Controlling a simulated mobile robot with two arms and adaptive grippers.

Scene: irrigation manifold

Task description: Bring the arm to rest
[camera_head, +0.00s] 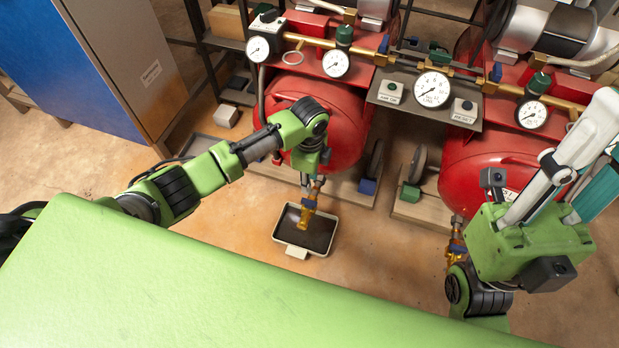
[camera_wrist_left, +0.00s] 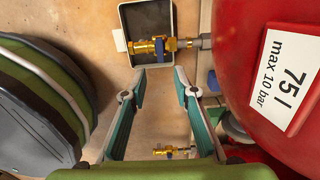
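My left arm (camera_head: 220,165) reaches in from the left, its far joint in front of the left red tank. Its fingers cannot be made out in the head view. In the left wrist view my left gripper (camera_wrist_left: 158,84) is open, with nothing between its teal fingers. A brass valve (camera_wrist_left: 157,47) over a dark tray (camera_wrist_left: 123,38) shows beyond the fingertips. My right gripper (camera_head: 580,175) is at the right of the head view, its body in front of the right tank. Its fingers point up and right and its tips are cut off.
The left red tank (camera_head: 348,125) and right red tank (camera_head: 478,175) stand close by under gauges and brass pipes. The tray (camera_head: 281,229) on the floor lies under a brass valve (camera_head: 307,208). A blue cabinet (camera_head: 75,60) stands at left.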

